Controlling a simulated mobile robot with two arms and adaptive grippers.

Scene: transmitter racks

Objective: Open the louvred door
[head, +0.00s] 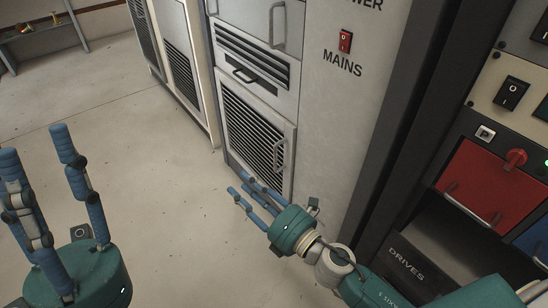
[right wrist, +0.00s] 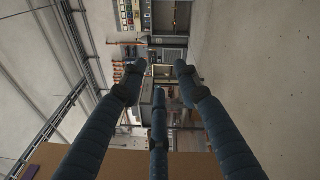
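The louvred door (head: 252,126) is at the bottom of the light grey rack in the head view. It has dark horizontal slats and looks closed. Its upright bar handle (head: 279,155) is on its right side. My right gripper (head: 243,188) is in front of and below the door in the picture, apart from the handle. Its fingers are spread and empty. They also show spread in the right wrist view (right wrist: 158,75), where the door cannot be made out. My left gripper (head: 36,142) is at the lower left, fingers up, open and empty.
A slatted panel with a handle (head: 244,76) sits above the door. A red MAINS switch (head: 345,41) is on the grey panel to the right. A red drawer (head: 492,184) is at far right. A bench (head: 40,38) stands at back left. The floor (head: 130,150) left of the rack is clear.

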